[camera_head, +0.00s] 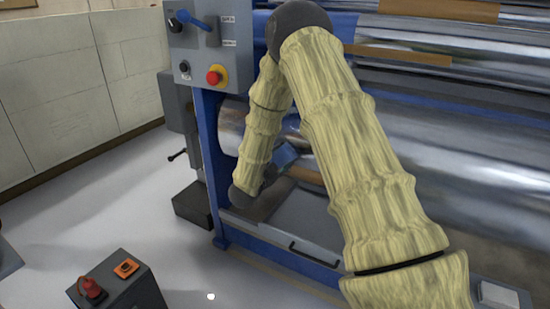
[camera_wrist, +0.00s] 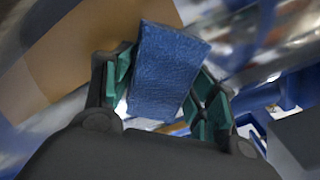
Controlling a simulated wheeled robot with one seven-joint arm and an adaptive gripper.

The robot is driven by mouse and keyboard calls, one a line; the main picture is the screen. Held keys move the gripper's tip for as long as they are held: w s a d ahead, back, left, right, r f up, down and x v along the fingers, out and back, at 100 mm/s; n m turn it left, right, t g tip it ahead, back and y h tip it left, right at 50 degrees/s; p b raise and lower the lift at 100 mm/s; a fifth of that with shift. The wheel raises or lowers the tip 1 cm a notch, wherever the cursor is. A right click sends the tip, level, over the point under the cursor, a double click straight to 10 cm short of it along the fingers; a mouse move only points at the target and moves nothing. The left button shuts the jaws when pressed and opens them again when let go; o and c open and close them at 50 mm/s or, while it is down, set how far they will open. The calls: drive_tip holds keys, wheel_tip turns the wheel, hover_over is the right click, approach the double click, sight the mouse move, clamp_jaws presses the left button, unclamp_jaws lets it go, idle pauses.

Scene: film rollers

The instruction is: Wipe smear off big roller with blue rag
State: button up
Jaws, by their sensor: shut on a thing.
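My gripper (camera_wrist: 160,88) is shut on the blue rag (camera_wrist: 165,70), a thick folded block held between its green-padded fingers. In the head view the blue rag (camera_head: 284,157) shows in the gap between my arm links, in front of the machine's left end. My arm hides most of my gripper there. The big roller (camera_head: 455,160) is a shiny metal cylinder across the machine, partly hidden by my arm. I cannot pick out a smear on it for certain. I cannot tell whether the rag touches the roller.
A tan surface (camera_wrist: 85,40) lies close beside the rag in the wrist view. A grey control panel (camera_head: 212,45) with a red button stands at the machine's left end. A grey box with a red knob (camera_head: 118,285) is at the lower left. Pale floor (camera_head: 110,205) is open at left.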

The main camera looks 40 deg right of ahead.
drive_tip(key=shift+s+d, duration=0.1)
drive_tip(key=w+a, duration=0.4)
drive_tip(key=w, duration=0.5)
drive_tip(key=shift+w+b, duration=0.35)
idle(1.1)
drive_tip(key=shift+a, duration=0.1)
drive_tip(key=shift+p+v, duration=0.35)
drive_tip(key=shift+v, duration=2.6)
drive_tip(key=shift+v, duration=1.5)
